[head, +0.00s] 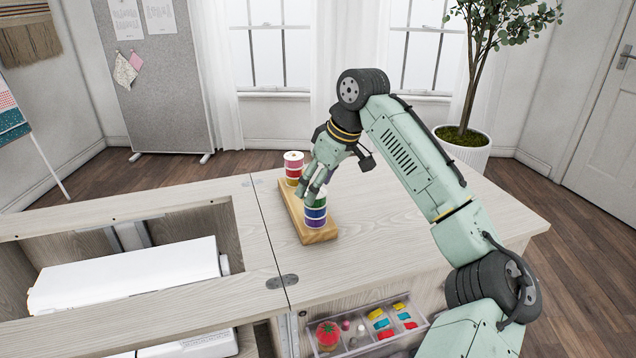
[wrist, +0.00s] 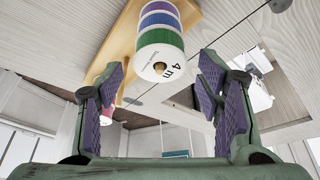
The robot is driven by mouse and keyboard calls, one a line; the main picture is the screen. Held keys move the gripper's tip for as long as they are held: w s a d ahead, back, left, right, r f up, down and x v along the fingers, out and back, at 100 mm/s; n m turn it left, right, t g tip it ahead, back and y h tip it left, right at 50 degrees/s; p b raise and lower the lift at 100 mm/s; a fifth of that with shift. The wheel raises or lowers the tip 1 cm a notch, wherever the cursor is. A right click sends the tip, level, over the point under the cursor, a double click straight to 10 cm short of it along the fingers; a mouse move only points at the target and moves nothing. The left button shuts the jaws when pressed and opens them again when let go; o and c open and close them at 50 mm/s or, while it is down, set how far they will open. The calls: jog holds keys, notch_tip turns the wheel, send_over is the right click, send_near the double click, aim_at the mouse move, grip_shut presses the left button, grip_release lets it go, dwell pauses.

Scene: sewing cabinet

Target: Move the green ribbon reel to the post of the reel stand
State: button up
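The green ribbon reel (wrist: 160,42) tops a stack with a blue and a purple reel beneath it, on the wooden reel stand (head: 319,237). Its white end face, marked "4 m", points toward my wrist camera. In the head view the green reel (head: 316,203) is partly hidden by my gripper (head: 310,188). The gripper is open and empty, at the top of this stack; in the wrist view the reel appears between the two spread fingertips. I cannot tell whether they touch it.
The pale wooden cabinet top (head: 400,225) is clear right of the stand. An opening with a white sewing machine (head: 125,277) lies left. A potted plant (head: 463,150) stands behind.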

jog(key=shift+o, duration=0.4)
jog(key=v, duration=1.2)
jog(key=shift+w, duration=0.1)
